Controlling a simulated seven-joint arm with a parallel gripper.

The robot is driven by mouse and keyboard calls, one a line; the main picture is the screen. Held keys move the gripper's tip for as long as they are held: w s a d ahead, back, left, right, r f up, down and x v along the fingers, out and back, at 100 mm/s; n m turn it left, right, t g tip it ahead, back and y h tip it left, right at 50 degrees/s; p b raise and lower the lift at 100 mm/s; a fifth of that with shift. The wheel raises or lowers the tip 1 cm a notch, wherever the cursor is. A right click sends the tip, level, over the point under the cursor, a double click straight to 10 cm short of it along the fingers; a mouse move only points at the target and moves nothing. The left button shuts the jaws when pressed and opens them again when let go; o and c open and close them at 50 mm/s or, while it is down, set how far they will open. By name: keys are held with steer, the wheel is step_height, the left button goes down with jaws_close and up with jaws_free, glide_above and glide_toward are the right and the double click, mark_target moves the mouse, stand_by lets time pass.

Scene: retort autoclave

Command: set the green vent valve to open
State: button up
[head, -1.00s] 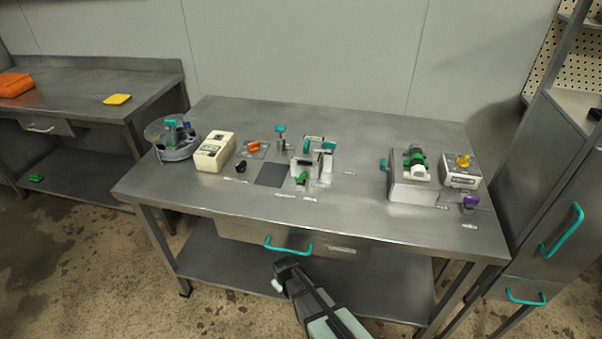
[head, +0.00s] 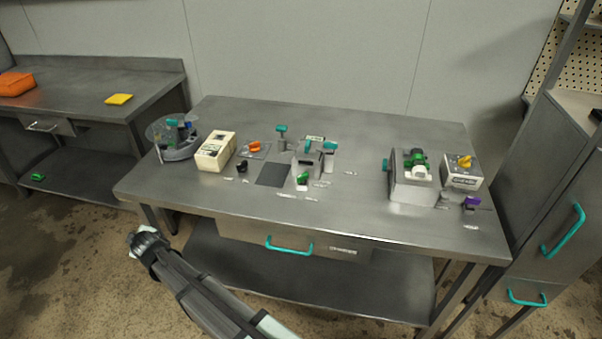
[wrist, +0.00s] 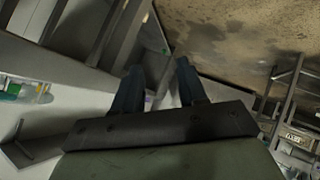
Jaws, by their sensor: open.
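Two green parts on the steel table could be the green vent valve; I cannot tell which. One is a small green knob (head: 303,178) low on the front of the small metal block with teal handles. The other is a green part (head: 416,158) beside a white piece on top of the grey metal box at the right. The setting of either is too small to read. My gripper (head: 147,240) is off the table's front left, far from both. In the wrist view, its two fingers (wrist: 158,88) stand apart with nothing between them.
The table (head: 330,218) also holds a cream box (head: 215,151), an orange knob (head: 255,147), a box with a yellow knob (head: 461,171) and a purple-topped part (head: 472,203). A drawer with a teal handle (head: 289,247) is below.

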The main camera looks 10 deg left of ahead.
step_height(320, 180, up, 5)
steer(key=a+m, duration=0.1)
steer(key=a, duration=0.2)
steer(key=w+d+r+m+h, duration=0.1)
steer(key=w+d+r+m, duration=0.1)
steer(key=w+d, duration=0.4)
steer(key=w+d+r+m+h, duration=0.2)
steer(key=w+d+r+m, duration=0.1)
steer(key=w+d+m, duration=0.2)
steer(key=w+d+r+m+h, duration=0.2)
steer(key=w+d+r+m, duration=0.1)
steer(key=w+d, duration=0.4)
steer(key=shift+w+d+r+m+g, duration=0.1)
steer(key=shift+w+m+g, duration=0.2)
steer(key=shift+w+m, duration=0.55)
steer(key=w+d+r+m+g+h, duration=0.1)
steer(key=w+d+r+m, duration=0.25)
steer(key=d, duration=0.45)
steer(key=w+d+r+m+g+h, duration=0.1)
steer(key=w+d+r+m+h, duration=0.2)
steer(key=d, duration=0.5)
step_height(320, 180, up, 5)
steer(key=m+g, duration=0.3)
steer(key=m, duration=0.4)
glide_above(302, 175)
step_height(302, 175, down, 13)
steer(key=shift+w+r, duration=0.1)
steer(key=shift+c, duration=0.4)
jaws_close()
